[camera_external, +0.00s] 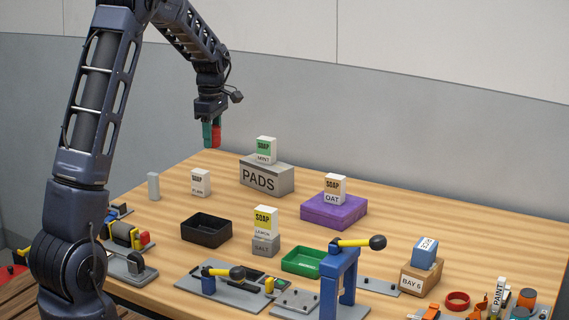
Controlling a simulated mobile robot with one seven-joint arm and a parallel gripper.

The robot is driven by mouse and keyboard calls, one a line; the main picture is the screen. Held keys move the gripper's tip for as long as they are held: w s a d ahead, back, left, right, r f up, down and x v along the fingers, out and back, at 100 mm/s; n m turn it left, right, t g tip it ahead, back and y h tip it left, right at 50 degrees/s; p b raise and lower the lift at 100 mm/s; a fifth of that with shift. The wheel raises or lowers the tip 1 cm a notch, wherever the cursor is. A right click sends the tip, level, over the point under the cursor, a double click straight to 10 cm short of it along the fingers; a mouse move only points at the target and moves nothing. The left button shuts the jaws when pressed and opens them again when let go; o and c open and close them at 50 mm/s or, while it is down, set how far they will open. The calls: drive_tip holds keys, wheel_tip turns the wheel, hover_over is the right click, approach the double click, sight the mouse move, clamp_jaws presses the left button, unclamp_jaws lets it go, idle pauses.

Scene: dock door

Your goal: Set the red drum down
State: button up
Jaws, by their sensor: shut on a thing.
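My gripper (212,133) hangs at the end of my arm, above the back left part of the wooden table (215,270). Its teal fingers are shut on the red drum (216,136), which shows as a small red shape between them. The fingers hide part of the drum. The drum appears to be held above the table top, but its exact height is hard to tell from this view.
A grey PADS box (266,178) with a mint soap box (265,149) on it stands right of the gripper. A plain soap box (200,183), grey block (153,186), black tray (206,230) and purple block (334,212) are nearby. Clamps fill the front.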

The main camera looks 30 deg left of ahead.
drive_tip(key=shift+s+d+f, duration=0.2)
drive_tip(key=shift+s+d, duration=0.05)
drive_tip(key=shift+s, duration=0.1)
wheel_tip(320, 180, down, 20)
drive_tip(key=shift+r, duration=0.1)
drive_tip(key=shift+d, duration=0.1)
idle(0.4)
drive_tip(key=o, duration=1)
